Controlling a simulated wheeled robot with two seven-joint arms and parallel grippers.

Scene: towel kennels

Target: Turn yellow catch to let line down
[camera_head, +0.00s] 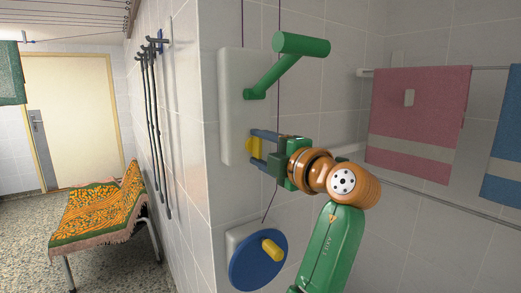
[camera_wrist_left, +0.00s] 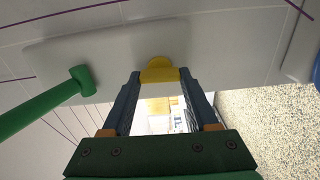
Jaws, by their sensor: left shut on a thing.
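The yellow catch (camera_head: 254,149) sits low on a white plate (camera_head: 232,85) on the tiled wall. My left gripper (camera_head: 253,146) has its two blue-grey fingers on either side of the catch and is shut on it. In the left wrist view the catch (camera_wrist_left: 159,71) shows between the fingertips, partly hidden by them. A green crank handle (camera_head: 285,65) stands out from the plate above the catch. A thin purple line (camera_head: 243,25) runs down the wall to the plate. My right gripper is not in view.
A blue wheel with a yellow knob (camera_head: 271,249) is on the wall below. Pink (camera_head: 420,110) and blue (camera_head: 505,140) towels hang on rails at right. Drying lines (camera_head: 70,15) hang at upper left. A bench with an orange patterned cloth (camera_head: 95,213) stands at left; floor around it is open.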

